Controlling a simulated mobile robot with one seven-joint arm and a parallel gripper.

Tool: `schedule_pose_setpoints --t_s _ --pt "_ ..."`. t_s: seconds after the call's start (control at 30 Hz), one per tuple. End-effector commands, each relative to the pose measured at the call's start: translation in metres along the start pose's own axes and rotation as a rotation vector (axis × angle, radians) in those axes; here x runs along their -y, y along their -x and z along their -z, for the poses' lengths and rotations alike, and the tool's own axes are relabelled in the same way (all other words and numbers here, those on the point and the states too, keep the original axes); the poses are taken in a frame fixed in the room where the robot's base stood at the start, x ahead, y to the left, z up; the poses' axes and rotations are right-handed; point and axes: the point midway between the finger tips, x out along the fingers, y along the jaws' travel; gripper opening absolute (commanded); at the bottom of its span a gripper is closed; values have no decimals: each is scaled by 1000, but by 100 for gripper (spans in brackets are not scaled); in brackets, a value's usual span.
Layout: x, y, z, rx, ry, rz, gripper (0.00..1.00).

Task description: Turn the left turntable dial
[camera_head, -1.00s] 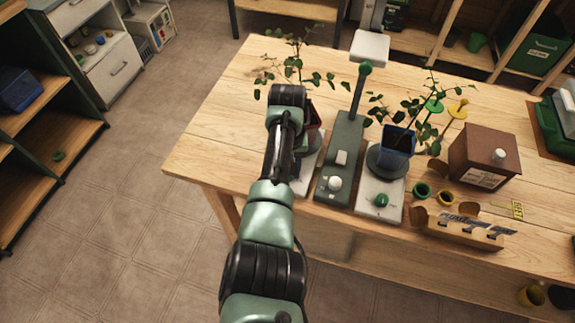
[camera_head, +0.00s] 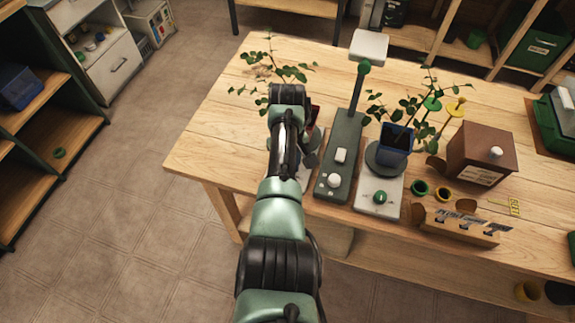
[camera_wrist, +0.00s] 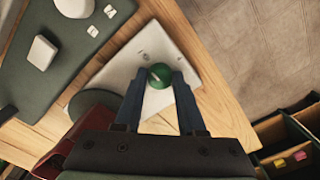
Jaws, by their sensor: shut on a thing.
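The left turntable has a white base (camera_wrist: 175,45), seen in the wrist view, with a round green dial (camera_wrist: 160,75). My gripper (camera_wrist: 159,80) is shut on this dial, one dark finger on each side. In the head view my arm hides the dial and most of the base; a strip of the left base (camera_head: 303,177) shows. A red pot (camera_head: 316,114) with a leafy seedling (camera_head: 262,72) stands behind my arm, partly hidden. The dark round platter (camera_wrist: 95,103) is partly visible in the wrist view.
Right of it stands a green lamp base (camera_head: 340,155) with a white knob. Beyond is a second turntable (camera_head: 370,207) with a green dial and a blue pot (camera_head: 397,139). A brown box (camera_head: 480,150) and a cardboard holder (camera_head: 455,226) stand further right. The table's left end is clear.

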Motion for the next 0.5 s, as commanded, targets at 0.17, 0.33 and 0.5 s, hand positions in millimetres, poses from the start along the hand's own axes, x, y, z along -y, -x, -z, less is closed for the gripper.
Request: schedule_pose_setpoints --t_s 0.17,0.33,0.5 --pt "-1 2 2 -7 0 -2 0" --pt "-1 2 2 -7 -1 -3 48" --pt "0 1 2 -5 -1 -2 69"
